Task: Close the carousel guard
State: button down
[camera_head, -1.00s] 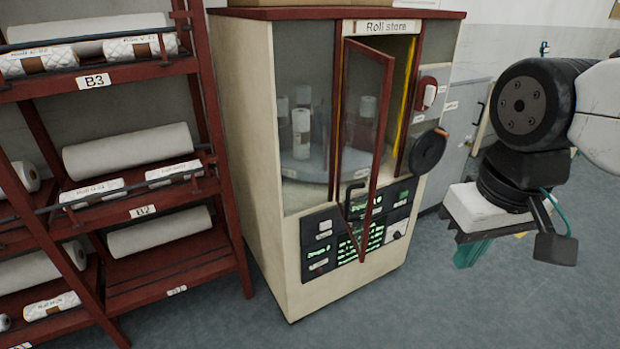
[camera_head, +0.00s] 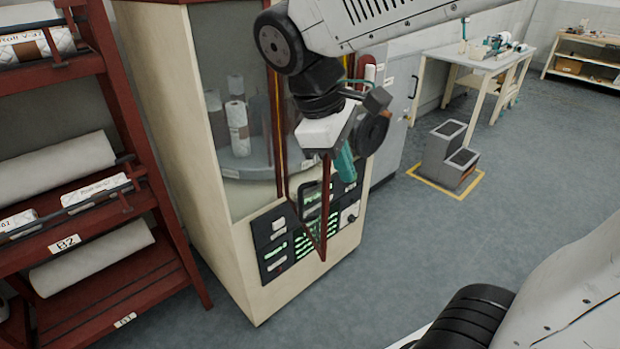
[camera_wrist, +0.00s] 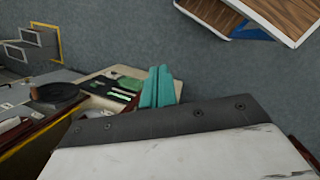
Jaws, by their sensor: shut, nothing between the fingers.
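The carousel guard (camera_head: 326,205) is a glass door in a dark red frame on the cream roll store cabinet (camera_head: 170,110). It stands open, swung outward from the cabinet front, and its lower corner hangs in front of the control panel (camera_head: 275,245). My arm hides its upper part. Behind the cabinet glass, white rolls (camera_head: 238,128) stand on a round grey carousel (camera_head: 250,165). My gripper (camera_head: 346,165), with teal fingers, is shut and empty beside the right side of the guard; I cannot tell if they touch. The wrist view shows the fingers (camera_wrist: 161,86) together, near the panel.
A black round disc (camera_head: 372,133) juts from the cabinet's right side. A red shelf rack (camera_head: 150,180) with rolls stands at the left.

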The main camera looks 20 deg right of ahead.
jog(key=w+a+f+n+t+h, duration=0.1)
jog(key=w+a+f+n+h, duration=0.35)
jog(key=w+a+n, duration=0.6)
jog(key=m, duration=0.1)
send_near(322, 187)
jog(key=shift+h, duration=0.35)
jog(key=f, duration=0.1)
jog(key=d+f, duration=0.1)
jog(key=f, duration=0.1)
jog(key=d+f, duration=0.1)
jog(key=shift+d+f, duration=0.25)
jog(key=shift+f, duration=0.05)
jog(key=shift+d, duration=0.55)
jog(key=shift+d, duration=0.1)
